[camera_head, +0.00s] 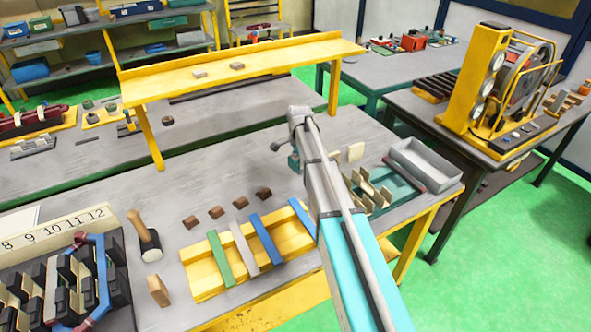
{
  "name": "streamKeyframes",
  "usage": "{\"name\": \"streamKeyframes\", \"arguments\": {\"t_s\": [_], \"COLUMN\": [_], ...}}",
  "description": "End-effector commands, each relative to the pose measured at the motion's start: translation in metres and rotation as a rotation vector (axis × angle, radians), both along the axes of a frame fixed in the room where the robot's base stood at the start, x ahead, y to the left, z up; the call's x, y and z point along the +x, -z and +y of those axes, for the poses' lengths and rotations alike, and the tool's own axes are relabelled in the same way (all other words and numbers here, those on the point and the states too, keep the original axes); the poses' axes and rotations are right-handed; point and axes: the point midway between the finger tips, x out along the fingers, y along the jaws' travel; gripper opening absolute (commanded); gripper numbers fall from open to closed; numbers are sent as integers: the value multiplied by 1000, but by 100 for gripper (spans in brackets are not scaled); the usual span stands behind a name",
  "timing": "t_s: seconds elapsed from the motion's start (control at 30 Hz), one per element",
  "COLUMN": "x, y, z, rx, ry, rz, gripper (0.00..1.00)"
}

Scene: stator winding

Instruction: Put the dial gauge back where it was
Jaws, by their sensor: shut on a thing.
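My arm reaches from the lower right over the grey workbench (225,165). My gripper (285,150) is at its far end, above the middle of the bench, seen from behind and small. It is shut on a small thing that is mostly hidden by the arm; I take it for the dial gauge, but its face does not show. No other dial gauge can be made out on the bench. A teal tray (400,185) with upright tan pieces stands right of the arm, partly hidden by it.
A yellow rack (205,290) with green, white and blue strips lies in front. Several brown blocks (217,212), a mallet (148,245) and a numbered board (60,232) are to the left. A grey bin (425,155) stands at right. A raised yellow shelf (290,58) spans behind. Mid-bench is clear.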

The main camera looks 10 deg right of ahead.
Motion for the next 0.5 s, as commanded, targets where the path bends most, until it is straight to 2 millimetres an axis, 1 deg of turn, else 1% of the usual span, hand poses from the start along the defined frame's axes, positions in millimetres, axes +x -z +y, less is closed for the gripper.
{"name": "streamKeyframes", "arguments": {"t_s": [0.03, 0.2, 0.33, 0.5], "x": [3, 2, 2, 2], "y": [8, 23, 31, 33], "z": [-1, -1, -1, -2], "rx": [0, 0, 0, 0], "ry": [0, 0, 1, 1], "rz": [0, 0, 0, 0], "gripper": [12, 12, 12, 12]}}
